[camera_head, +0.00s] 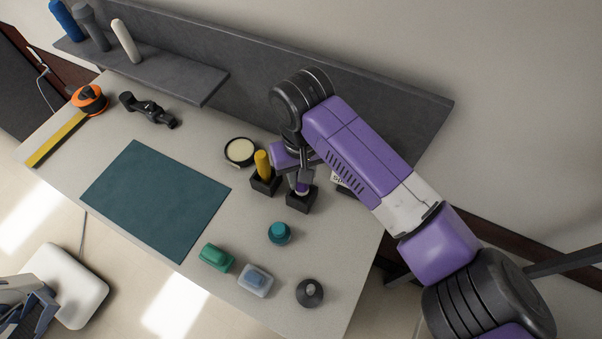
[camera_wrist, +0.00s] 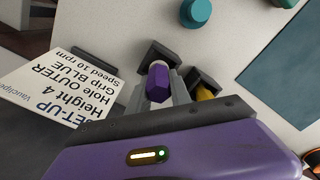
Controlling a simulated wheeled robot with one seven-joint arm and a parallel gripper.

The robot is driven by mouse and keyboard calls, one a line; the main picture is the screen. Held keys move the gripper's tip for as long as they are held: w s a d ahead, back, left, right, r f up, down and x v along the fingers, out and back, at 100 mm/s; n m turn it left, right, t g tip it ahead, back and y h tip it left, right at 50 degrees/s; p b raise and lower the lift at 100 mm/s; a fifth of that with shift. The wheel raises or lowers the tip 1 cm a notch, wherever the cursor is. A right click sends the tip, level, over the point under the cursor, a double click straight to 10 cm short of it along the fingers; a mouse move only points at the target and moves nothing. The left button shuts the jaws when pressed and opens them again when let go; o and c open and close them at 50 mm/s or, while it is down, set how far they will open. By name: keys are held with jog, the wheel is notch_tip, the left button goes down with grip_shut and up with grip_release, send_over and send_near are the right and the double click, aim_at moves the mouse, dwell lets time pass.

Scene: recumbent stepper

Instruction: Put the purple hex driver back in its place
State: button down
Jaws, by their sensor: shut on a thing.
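The purple hex driver (camera_wrist: 158,84) is between the fingers of my gripper (camera_wrist: 166,98), which is shut on it. In the head view my gripper (camera_head: 301,180) is right over a dark square holder (camera_head: 301,203) near the right end of the table, and the driver's purple end (camera_head: 302,191) shows at the holder's top. The holder also shows in the wrist view (camera_wrist: 155,52), just past the driver. I cannot tell how far the driver is inside it, as its lower end is hidden.
A similar holder (camera_head: 264,187) with a yellow-handled tool (camera_head: 262,164) stands close on the left. A printed set-up card (camera_wrist: 60,88) lies on the other side. A round tin (camera_head: 240,152), a teal knob (camera_head: 279,233) and a teal mat (camera_head: 155,200) are nearby. The dark back panel (camera_head: 400,105) rises behind.

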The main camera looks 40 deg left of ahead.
jog(key=shift+f, duration=0.5)
jog(key=c, duration=1.1)
grip_release()
jog(key=shift+r+b, duration=0.8)
jog(key=shift+r, duration=3.1)
